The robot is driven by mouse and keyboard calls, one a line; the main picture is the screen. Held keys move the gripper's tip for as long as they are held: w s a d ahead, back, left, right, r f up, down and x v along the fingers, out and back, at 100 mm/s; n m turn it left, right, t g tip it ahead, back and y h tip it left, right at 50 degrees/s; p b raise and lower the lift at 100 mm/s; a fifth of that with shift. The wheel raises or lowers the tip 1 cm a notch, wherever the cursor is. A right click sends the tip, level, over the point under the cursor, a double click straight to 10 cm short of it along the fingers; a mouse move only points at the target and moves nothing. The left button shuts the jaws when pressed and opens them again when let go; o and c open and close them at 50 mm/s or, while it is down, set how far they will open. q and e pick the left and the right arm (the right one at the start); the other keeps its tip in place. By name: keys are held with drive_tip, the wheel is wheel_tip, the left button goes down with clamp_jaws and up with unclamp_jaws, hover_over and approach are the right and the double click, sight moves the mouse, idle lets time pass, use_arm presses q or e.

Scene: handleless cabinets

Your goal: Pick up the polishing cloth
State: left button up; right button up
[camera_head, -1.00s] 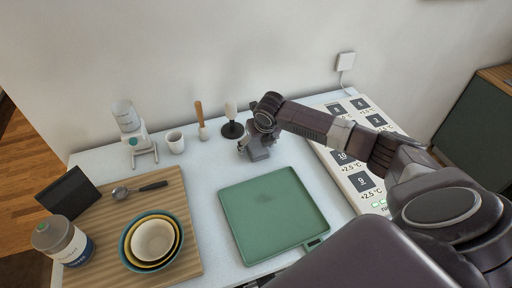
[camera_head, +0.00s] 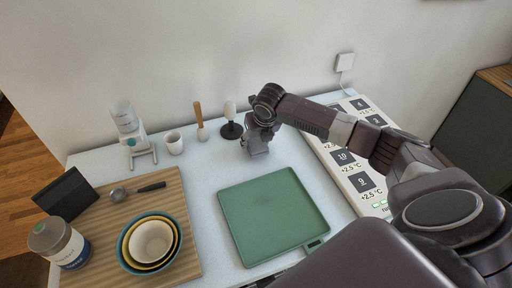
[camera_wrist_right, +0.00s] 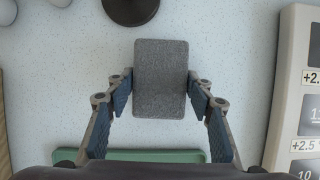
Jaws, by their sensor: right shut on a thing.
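The polishing cloth appears to be the grey, speckled, rounded rectangular piece (camera_wrist_right: 161,62) in the right wrist view. My right gripper (camera_wrist_right: 160,88) is shut on it, one finger against each side edge. In the head view my right gripper (camera_head: 257,145) points down over the white worktop, behind the green tray, and largely hides the cloth. The wrist view does not show clearly whether the cloth is clear of the worktop. My left gripper is not in view.
The green tray (camera_head: 232,187) lies in front of the gripper. A dark-based stand (camera_head: 231,130) is close on the left, with a brush (camera_head: 201,122) and white cup (camera_head: 174,143) beyond. A panel with labelled squares (camera_head: 334,153) is on the right. Nested bowls (camera_head: 128,256) stand on a wooden board (camera_head: 190,262).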

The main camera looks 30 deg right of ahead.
sight(256, 142)
wheel_tip(256, 142, up, 18)
drive_tip(key=b, duration=0.3)
drive_tip(key=shift+r, duration=0.15)
